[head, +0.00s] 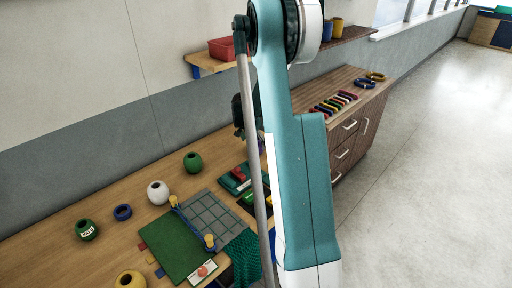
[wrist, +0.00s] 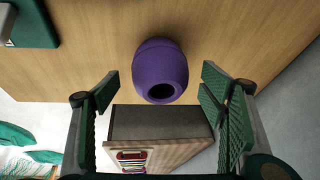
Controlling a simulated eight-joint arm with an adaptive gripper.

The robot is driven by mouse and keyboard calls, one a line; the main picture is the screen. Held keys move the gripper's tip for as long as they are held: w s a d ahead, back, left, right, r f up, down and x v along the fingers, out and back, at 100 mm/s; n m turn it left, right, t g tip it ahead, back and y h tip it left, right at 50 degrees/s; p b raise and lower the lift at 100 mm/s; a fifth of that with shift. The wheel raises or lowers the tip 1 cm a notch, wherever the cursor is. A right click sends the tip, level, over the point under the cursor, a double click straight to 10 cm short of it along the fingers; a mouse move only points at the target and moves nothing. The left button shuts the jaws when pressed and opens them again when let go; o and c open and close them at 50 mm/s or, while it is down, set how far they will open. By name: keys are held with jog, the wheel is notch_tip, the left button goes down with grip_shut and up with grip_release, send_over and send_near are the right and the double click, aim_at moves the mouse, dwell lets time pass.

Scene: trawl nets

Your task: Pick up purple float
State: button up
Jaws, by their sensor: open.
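The purple float (wrist: 160,62) is a rounded barrel shape with a dark hole in its end. My gripper (wrist: 158,92) is open and empty. Its green ribbed fingers stand to the left and right of the float in the picture, with a visible gap on each side.
A dark green object (wrist: 32,24) lies at the wrist view's upper left. A dark-sided wooden unit (wrist: 158,122) stands below the table edge. In the head view, a green float (head: 193,162), a white float (head: 158,192) and a yellow float (head: 130,280) stand on the table.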

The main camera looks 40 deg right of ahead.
jog(key=shift+f, duration=0.1)
jog(key=shift+x, duration=2.55)
jog(key=c, duration=1)
